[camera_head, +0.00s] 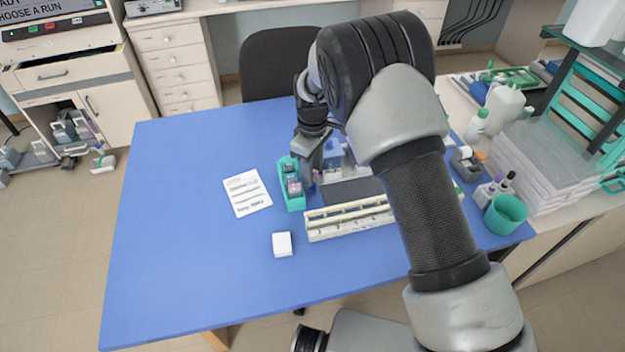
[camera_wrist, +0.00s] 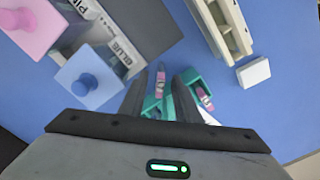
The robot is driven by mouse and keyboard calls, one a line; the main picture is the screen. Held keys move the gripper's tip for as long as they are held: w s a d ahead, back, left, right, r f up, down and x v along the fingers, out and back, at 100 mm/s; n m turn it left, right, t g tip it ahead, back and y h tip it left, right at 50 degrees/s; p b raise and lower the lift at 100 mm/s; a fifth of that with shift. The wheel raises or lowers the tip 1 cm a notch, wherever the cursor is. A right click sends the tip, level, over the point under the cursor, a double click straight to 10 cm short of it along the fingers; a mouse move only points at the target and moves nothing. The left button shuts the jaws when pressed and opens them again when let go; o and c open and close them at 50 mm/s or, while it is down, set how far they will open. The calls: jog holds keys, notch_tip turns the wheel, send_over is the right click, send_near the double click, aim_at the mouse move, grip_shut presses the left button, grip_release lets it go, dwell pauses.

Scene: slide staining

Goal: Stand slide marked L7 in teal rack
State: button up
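The teal rack (camera_head: 283,170) stands on the blue table, left of the staining jars, with at least one pink-marked slide (camera_wrist: 205,97) in its front part. My gripper (camera_head: 314,163) is low over the rack's right side, pointing down. In the wrist view my gripper (camera_wrist: 161,75) has its two dark fingers a short gap apart. A thin slide with a pink-purple end (camera_wrist: 160,78) shows between them, beside the rack's back part. I cannot tell whether the fingers touch it. The fingers hide part of the rack, and no L7 mark is readable.
A long cream slide holder (camera_head: 345,221) lies right of the rack. A white box (camera_head: 282,244) is in front. A printed sheet (camera_head: 247,193) lies left. Jars with blue (camera_wrist: 88,82) and pink (camera_wrist: 28,25) lids stand close to my gripper. The table's left side is clear.

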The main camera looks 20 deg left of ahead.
grip_shut()
jog(key=shift+r, duration=0.15)
jog(key=shift+r, duration=0.35)
jog(key=r, duration=0.4)
jog(key=r+b, duration=0.1)
jog(key=r, duration=0.3)
jog(key=shift+w+a+r, duration=0.15)
jog(key=shift+a+r, duration=0.05)
jog(key=shift+r, duration=0.05)
jog(key=w+a+r+n, duration=0.1)
jog(key=w+a+n, duration=0.2)
jog(key=a+n, duration=0.6)
jog(key=f, duration=0.9)
jog(key=shift+w+d+f, duration=0.2)
jog(key=shift+f, duration=0.15)
